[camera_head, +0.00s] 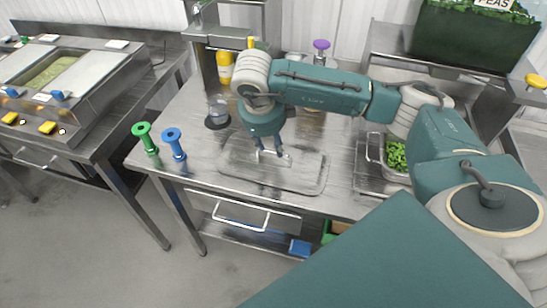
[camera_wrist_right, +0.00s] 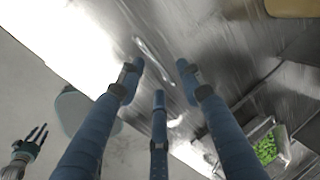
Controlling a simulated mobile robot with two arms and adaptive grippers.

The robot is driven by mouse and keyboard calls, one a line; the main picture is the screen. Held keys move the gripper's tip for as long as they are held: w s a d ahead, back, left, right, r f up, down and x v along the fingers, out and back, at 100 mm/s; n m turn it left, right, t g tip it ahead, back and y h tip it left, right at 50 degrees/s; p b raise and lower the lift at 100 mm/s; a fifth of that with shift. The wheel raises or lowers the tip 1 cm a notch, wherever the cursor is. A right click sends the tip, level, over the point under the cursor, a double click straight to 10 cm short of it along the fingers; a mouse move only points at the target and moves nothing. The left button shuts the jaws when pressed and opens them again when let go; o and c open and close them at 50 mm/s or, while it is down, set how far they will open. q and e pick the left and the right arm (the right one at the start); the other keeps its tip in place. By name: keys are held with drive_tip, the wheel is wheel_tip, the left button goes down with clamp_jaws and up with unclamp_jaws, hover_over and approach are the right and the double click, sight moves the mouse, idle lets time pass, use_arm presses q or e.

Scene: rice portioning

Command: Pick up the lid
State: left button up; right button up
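The lid (camera_head: 305,176) is a flat rectangular steel plate with rounded corners, lying on the steel table in the head view. My right gripper (camera_head: 272,155) is above the lid's middle, pointing down at its small handle. In the right wrist view my right gripper (camera_wrist_right: 160,72) has its blue fingers spread, with nothing held between them. The shiny handle (camera_wrist_right: 152,50) appears just beyond the fingertips; whether they touch it I cannot tell. My left gripper (camera_wrist_right: 30,148) shows small at the lower left of the right wrist view, fingers apart and empty; it is outside the head view.
A steel pan of peas (camera_head: 397,156) is right of the lid. Green (camera_head: 145,138) and blue (camera_head: 174,143) spool-shaped handles stand at the table's left edge. A glass (camera_head: 217,112) on a dark coaster and a yellow bottle (camera_head: 224,68) are behind.

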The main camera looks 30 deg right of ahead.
sight(272, 161)
drive_tip(key=x, duration=0.1)
drive_tip(key=p+x, duration=0.2)
drive_tip(key=shift+s+a+f, duration=0.1)
drive_tip(key=shift+a+f, duration=0.15)
drive_tip(key=shift+f, duration=0.05)
drive_tip(key=shift+d+f, duration=0.1)
drive_tip(key=shift+f, duration=0.45)
drive_tip(key=c, duration=0.8)
clamp_jaws()
use_arm(q)
drive_tip(key=w+r, duration=0.2)
drive_tip(key=shift+w+r, duration=0.1)
drive_tip(key=shift+r, duration=0.2)
drive_tip(key=shift+w, duration=0.2)
